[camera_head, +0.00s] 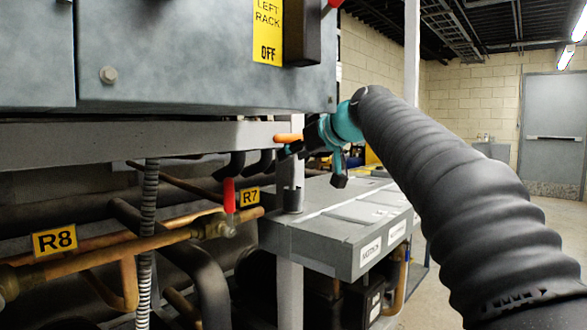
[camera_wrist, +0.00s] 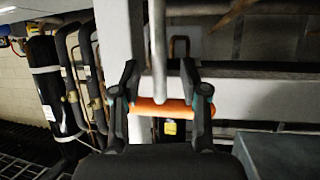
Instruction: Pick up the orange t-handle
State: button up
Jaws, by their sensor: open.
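The orange t-handle (camera_head: 288,138) shows in the head view as a short orange bar at the front edge of the grey rack beam. In the wrist view the orange bar (camera_wrist: 160,107) lies crosswise, with a grey rod running up from its middle. My gripper (camera_wrist: 159,75) is open, with one black finger at each end of the bar. The bar's ends are close to the fingers; I cannot tell whether they touch. In the head view my gripper (camera_head: 300,145) is just right of the handle, and its dark fingers are partly hard to make out.
A grey electrical box with a yellow "LEFT RACK OFF" label (camera_head: 268,30) hangs above. Copper pipes and a red valve handle (camera_head: 229,195) are below left. A grey labelled cabinet top (camera_head: 345,225) lies below my gripper. Open floor is at right.

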jog(key=shift+w+a+f, duration=0.2)
jog(key=shift+w+a, duration=0.2)
jog(key=shift+c, duration=0.3)
grip_shut()
jog(key=shift+r, duration=0.1)
